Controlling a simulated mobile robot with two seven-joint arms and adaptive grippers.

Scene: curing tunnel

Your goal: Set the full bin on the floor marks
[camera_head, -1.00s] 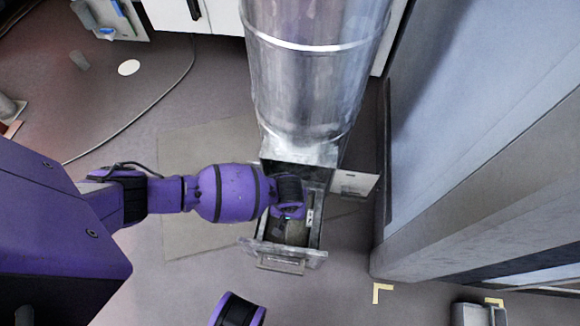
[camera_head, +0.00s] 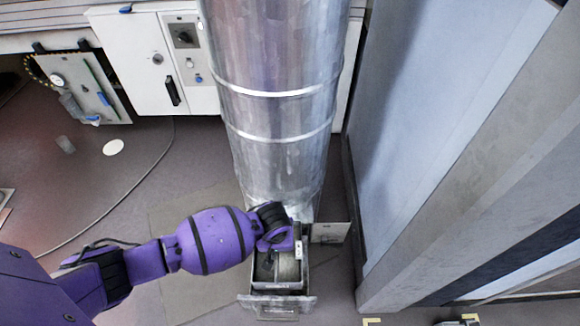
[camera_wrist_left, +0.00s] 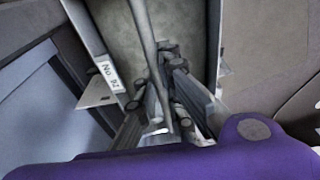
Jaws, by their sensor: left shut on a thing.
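The bin (camera_head: 278,286) is a grey metal box with grey contents and a small white label on its right side. It sits at the pulled-out drawer (camera_head: 277,302) at the foot of the big metal cylinder; I cannot tell whether it is lifted. My left gripper (camera_head: 285,240) is over the bin. In the left wrist view its fingers (camera_wrist_left: 165,110) are shut on the bin's thin bar handle (camera_wrist_left: 146,35), above grey contents. Yellow floor marks (camera_head: 470,317) show at the bottom edge, right of the bin. My right gripper is not in view.
The metal cylinder (camera_head: 280,110) rises right behind the bin. A small open flap (camera_head: 330,232) is to its right, then a large grey panelled wall (camera_head: 430,150). A grey object at the bottom edge by the marks is cut off. Open floor lies left, with a cable.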

